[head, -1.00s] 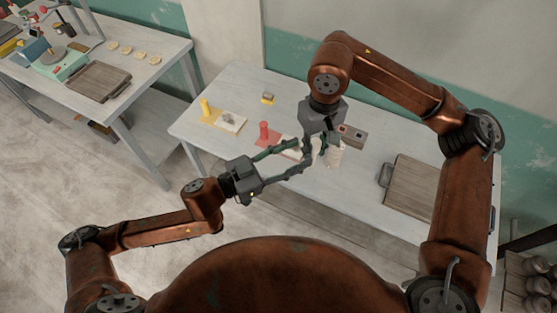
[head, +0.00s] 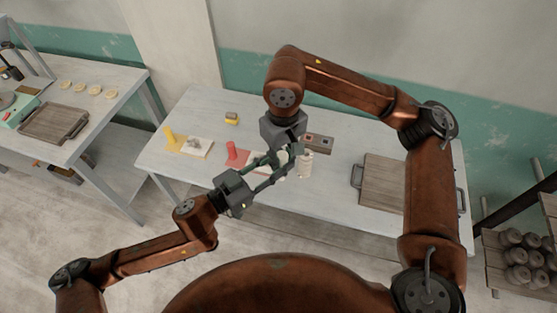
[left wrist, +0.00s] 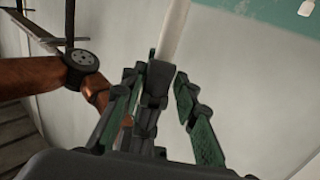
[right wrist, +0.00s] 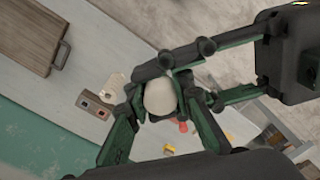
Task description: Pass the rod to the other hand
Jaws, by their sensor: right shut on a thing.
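The white rod (left wrist: 173,30) stands up out of my right gripper in the left wrist view. Its pale round end (right wrist: 160,97) shows between the right fingers in the right wrist view. My right gripper (right wrist: 162,100) is shut on it, pointing down above the table (head: 292,155). My left gripper (left wrist: 157,85) is open, its fingers on either side of the right gripper's fingertips and the rod's line. In the head view the left fingers (head: 277,168) overlap the right ones and largely hide the rod. I cannot tell whether the left fingers touch it.
Below on the table (head: 330,205) are a red piece (head: 231,151), a yellow piece (head: 170,138), a pale cylinder (head: 305,166), a box with buttons (head: 318,143) and a wooden board (head: 384,183). A second table (head: 80,150) stands left. The right-hand shelf (head: 520,262) holds several round objects.

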